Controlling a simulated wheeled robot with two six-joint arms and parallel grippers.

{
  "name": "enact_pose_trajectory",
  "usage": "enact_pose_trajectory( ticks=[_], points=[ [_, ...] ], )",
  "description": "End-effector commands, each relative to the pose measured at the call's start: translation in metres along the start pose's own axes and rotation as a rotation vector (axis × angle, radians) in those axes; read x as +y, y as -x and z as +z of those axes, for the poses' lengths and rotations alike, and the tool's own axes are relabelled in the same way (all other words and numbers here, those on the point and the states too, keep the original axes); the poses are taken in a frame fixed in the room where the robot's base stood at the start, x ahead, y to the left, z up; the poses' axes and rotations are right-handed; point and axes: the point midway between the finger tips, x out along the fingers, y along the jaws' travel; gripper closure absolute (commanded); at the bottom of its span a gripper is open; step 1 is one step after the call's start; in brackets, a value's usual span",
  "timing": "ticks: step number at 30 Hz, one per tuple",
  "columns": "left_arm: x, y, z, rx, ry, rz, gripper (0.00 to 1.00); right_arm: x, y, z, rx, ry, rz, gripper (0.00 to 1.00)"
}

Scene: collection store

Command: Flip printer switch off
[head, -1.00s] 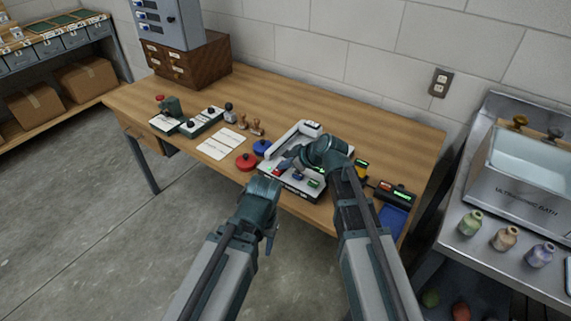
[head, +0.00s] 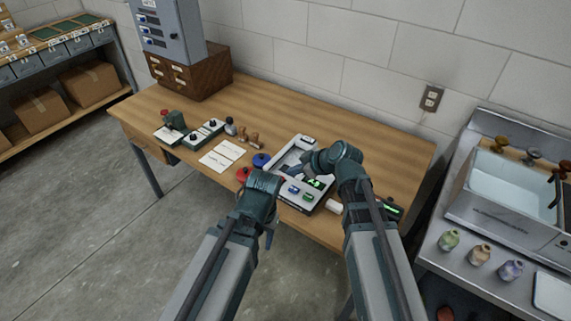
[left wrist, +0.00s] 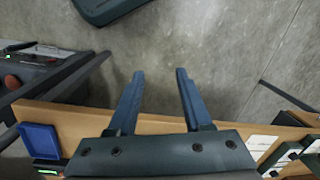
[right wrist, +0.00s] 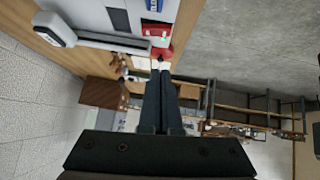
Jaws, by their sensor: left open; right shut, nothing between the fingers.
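A pale grey machine (head: 309,206) with a small lit display and coloured buttons stands at the table's front, probably the printer. The right wrist view shows its pale casing (right wrist: 98,18). There a red switch (right wrist: 156,30) with a small green light is on its edge; its exact position is unclear. My right gripper (right wrist: 160,72) is shut and empty, its tips close to the switch; contact cannot be told. In the head view my right arm covers part of the machine. My left gripper (left wrist: 160,73) is open and empty, low at the table's front edge over the floor.
A wooden drawer cabinet (head: 190,75) stands behind. A steel sink bench (head: 470,235) with bottles is at right. The table's back is clear.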

Motion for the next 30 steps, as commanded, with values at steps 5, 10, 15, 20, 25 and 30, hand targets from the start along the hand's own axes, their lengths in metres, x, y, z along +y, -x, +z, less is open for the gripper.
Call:
enact_pose_trajectory(
  ticks=[5,10,15,20,25,30],
  points=[
    [-0.001,0.013,0.001,0.0,0.0,0.0,0.5,-0.002,0.018,-0.001,0.0,0.0,-0.001,1.0],
    [-0.001,0.012,0.001,0.0,0.0,0.0,0.5,-0.001,0.017,0.001,0.0,0.001,-0.001,1.0],
    [-0.001,0.012,0.001,0.0,0.0,0.0,0.63,-0.002,0.017,0.001,-0.002,-0.001,-0.003,1.0],
    [-0.001,0.012,0.001,0.0,0.0,0.0,0.91,-0.024,0.014,0.01,-0.071,-0.046,-0.039,1.0],
    [-0.001,0.012,0.001,0.0,0.0,0.0,1.0,-0.074,0.013,0.039,-0.284,-0.18,-0.089,1.0],
    [-0.001,0.012,0.001,0.0,0.0,0.0,1.0,-0.106,0.022,0.067,-0.483,-0.308,-0.064,1.0]
  ],
)
